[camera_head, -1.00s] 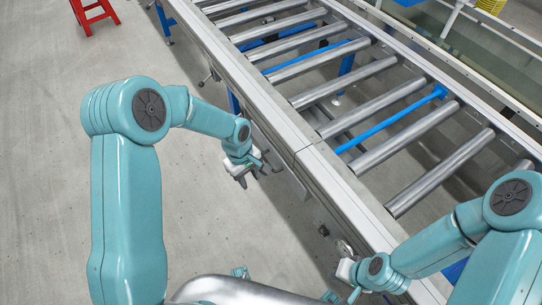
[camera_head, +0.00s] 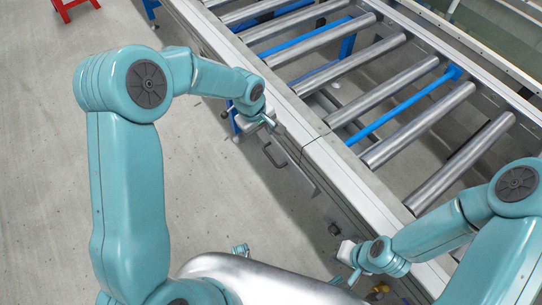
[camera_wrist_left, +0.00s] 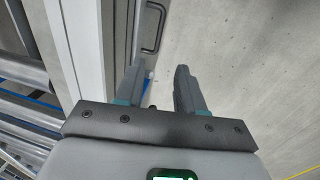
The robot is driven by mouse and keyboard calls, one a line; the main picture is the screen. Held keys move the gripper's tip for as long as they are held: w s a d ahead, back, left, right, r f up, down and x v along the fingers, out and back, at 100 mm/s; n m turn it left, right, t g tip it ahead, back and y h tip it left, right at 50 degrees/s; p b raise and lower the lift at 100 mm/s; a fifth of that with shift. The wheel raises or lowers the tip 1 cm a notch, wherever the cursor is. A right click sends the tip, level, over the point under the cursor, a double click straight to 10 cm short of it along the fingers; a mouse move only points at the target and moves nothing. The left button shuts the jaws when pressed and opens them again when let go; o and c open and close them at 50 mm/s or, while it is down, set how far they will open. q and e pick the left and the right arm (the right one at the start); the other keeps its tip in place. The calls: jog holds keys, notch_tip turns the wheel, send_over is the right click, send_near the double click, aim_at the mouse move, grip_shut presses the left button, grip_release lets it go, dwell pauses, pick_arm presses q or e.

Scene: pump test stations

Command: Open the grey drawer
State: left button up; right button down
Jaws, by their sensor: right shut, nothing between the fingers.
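The grey drawer (camera_head: 301,173) is set in the side of the roller conveyor frame, with a dark bar handle (camera_head: 275,155) on its front. Whether the drawer is fully shut is hard to tell. The handle also shows at the top of the left wrist view (camera_wrist_left: 154,28), beyond my fingers. My left gripper (camera_head: 264,121) is by the conveyor's side, further back along it than the handle and not touching the handle. Its fingers (camera_wrist_left: 158,75) are apart with nothing between them. My right gripper (camera_head: 350,273) is shut and empty, low beside the conveyor at the right.
The roller conveyor (camera_head: 325,140), with its pale side rail and blue crossbars, runs diagonally across the right half. A red stool (camera_head: 75,8) stands at the far upper left. The concrete floor (camera_head: 220,200) left of the conveyor is clear.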

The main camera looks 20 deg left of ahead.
aim_at(272, 159)
pick_arm(q)
jog(key=f+b, duration=0.1)
jog(key=f, duration=0.4)
jog(key=w+d+f, duration=0.1)
jog(key=f, duration=0.4)
jog(key=w+d+f+b, duration=0.1)
jog(key=f, duration=0.5)
jog(key=shift+f+b, duration=0.1)
jog(key=shift+b, duration=0.2)
grip_shut()
